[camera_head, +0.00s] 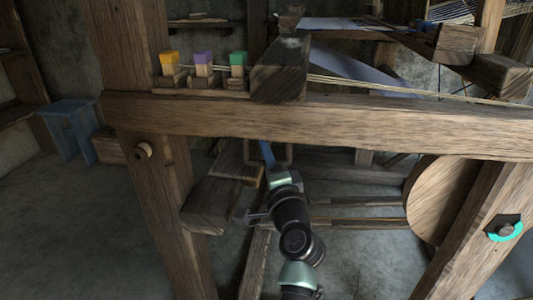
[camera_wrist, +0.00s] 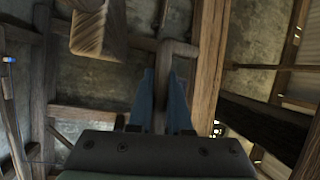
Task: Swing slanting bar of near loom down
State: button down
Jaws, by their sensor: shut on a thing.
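The near loom's long horizontal beam (camera_head: 330,124) crosses the head view. Below it a thick wooden bar (camera_head: 212,204) slants down toward me, its cut end facing left of my arm; I take it as the slanting bar. A thin bent handle (camera_head: 287,154) shows just under the beam. My gripper (camera_head: 267,153) reaches up from below, its blue fingers partly hidden. In the wrist view my blue fingers are shut on the bent handle (camera_wrist: 177,47), which runs down between them. A wooden bar end (camera_wrist: 96,30) hangs at upper left there. How the handle joins the bar is hidden.
Yellow, purple and green pegs (camera_head: 203,61) stand above the beam. A left post (camera_head: 160,190) and a right slanted post (camera_head: 478,235) flank my arm. A round wooden disc (camera_head: 432,200) is at right. A blue stool (camera_head: 70,128) stands at far left. Floor at left is clear.

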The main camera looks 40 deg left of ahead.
jog(key=shift+s+a+f+m+b, duration=0.1)
jog(key=shift+f+m+b, duration=0.15)
jog(key=shift+f+b, duration=0.45)
jog(key=shift+s+a+f+m+b, duration=0.1)
jog(key=shift+f+m+b, duration=0.15)
jog(key=shift+f+b, duration=0.45)
jog(key=shift+a+f+m+t+b, duration=0.15)
jog(key=shift+m+t+b, duration=0.15)
jog(key=shift+m+b, duration=0.25)
jog(key=c, duration=0.8)
grip_release()
jog(key=shift+c, duration=0.2)
